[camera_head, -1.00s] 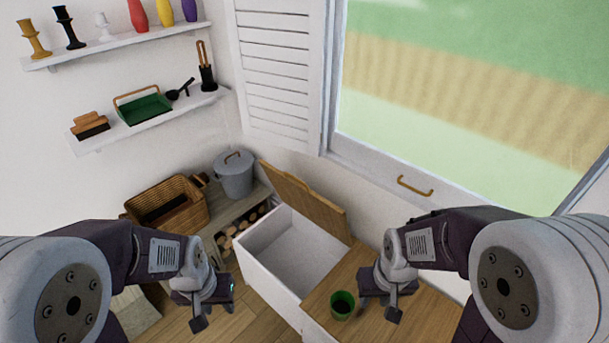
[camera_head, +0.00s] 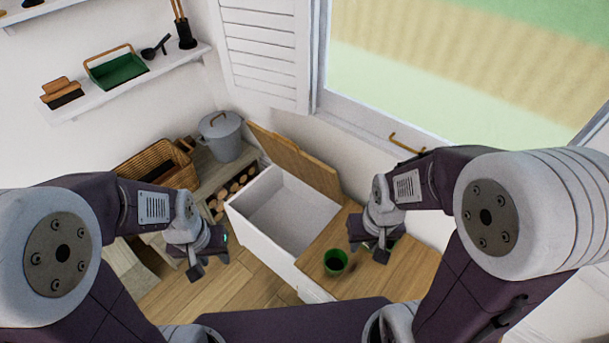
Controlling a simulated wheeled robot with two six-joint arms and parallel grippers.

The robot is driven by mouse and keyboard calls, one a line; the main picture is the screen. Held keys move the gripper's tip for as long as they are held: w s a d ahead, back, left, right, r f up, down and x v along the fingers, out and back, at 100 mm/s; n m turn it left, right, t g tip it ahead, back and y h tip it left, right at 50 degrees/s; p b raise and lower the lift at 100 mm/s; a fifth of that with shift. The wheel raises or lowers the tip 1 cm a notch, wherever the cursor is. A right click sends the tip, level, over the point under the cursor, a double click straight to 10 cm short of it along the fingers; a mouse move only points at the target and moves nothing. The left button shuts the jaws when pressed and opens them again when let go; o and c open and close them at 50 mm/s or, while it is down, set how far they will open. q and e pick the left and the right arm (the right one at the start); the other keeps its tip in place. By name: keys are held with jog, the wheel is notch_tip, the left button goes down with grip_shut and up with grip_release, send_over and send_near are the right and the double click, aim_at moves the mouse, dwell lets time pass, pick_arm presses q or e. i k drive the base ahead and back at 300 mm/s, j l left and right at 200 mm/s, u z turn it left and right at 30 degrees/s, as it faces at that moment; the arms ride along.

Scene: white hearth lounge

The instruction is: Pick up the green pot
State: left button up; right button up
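The green pot (camera_head: 335,262) is a small open-topped cup standing upright on the wooden top of the white bench (camera_head: 312,252), near its front edge. My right gripper (camera_head: 366,252) is just to the right of the pot in the picture, apart from it, empty, its fingers spread. Something green shows partly behind that gripper; I cannot tell what it is. My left gripper (camera_head: 208,266) is farther left, in front of the bench's open compartment, empty and with its fingers apart.
The bench's lid (camera_head: 298,160) stands open at the back. A grey lidded bucket (camera_head: 221,137), a wicker basket (camera_head: 150,172) and stacked logs (camera_head: 228,193) are to the left. The window is behind.

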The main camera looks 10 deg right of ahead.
aim_at(336, 260)
jog(key=k+z, duration=0.2)
jog(key=z, duration=0.2)
jog(key=i+z, duration=0.2)
jog(key=z, duration=0.6)
jog(key=j, duration=0.55)
jog(key=i+j+u, duration=0.1)
jog(key=j, duration=0.95)
jog(key=i+u, duration=0.05)
